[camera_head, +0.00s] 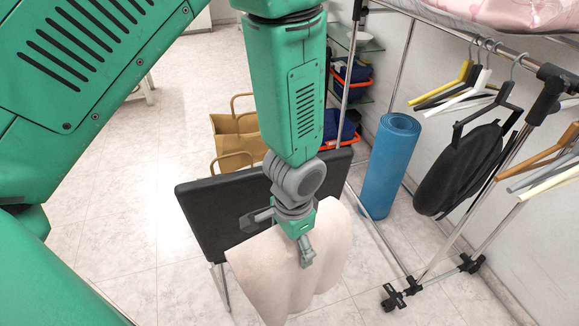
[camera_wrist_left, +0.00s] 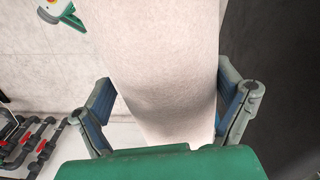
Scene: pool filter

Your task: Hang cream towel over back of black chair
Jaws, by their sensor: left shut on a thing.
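The cream towel (camera_head: 262,275) hangs in loose folds below my left gripper (camera_head: 282,238), in front of the right part of the black chair's back (camera_head: 210,215). My left gripper is shut on the towel. In the left wrist view the towel (camera_wrist_left: 165,60) fills the space between the two fingers (camera_wrist_left: 168,105), and a dark surface, seemingly the chair back (camera_wrist_left: 285,85), stands close on the right. The gripper and towel hide the chair's lower right. I cannot tell whether any towel lies over the top edge. My right gripper is not in view.
A tan bag (camera_head: 235,135) stands behind the chair. A blue rolled mat (camera_head: 390,165) stands right of it. A metal clothes rack (camera_head: 485,205) with hangers and a black bag (camera_head: 458,170) is at the right. The tiled floor (camera_head: 125,205) at left is clear.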

